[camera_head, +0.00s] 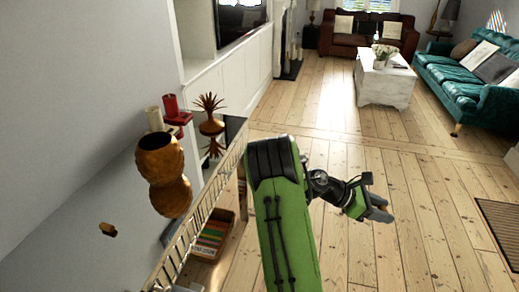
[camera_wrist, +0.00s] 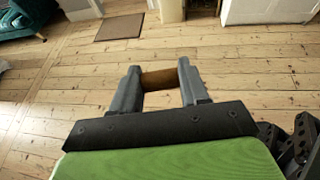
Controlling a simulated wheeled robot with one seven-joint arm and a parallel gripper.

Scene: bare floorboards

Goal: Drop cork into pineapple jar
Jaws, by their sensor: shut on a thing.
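The pineapple jar (camera_head: 158,157) is golden brown and textured, with an open dark mouth at its top. It stands on a glossy surface at the left in the head view, with its mirror image below. A leafy-topped piece (camera_head: 210,120) that looks like its lid stands apart behind it. My gripper (camera_head: 378,208) is out over the floor, well to the right of the jar. In the wrist view, the two fingers (camera_wrist: 160,74) are shut on a brown cork (camera_wrist: 161,79), which lies crosswise between them. The jar is not in the wrist view.
A red candle (camera_head: 171,106) and a cream candle (camera_head: 154,118) stand behind the jar. A slatted rail (camera_head: 190,238) runs along the surface's right side. A small brown object (camera_head: 108,229) is at far left. A white coffee table (camera_head: 384,82) stands far back; the floor between is clear.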

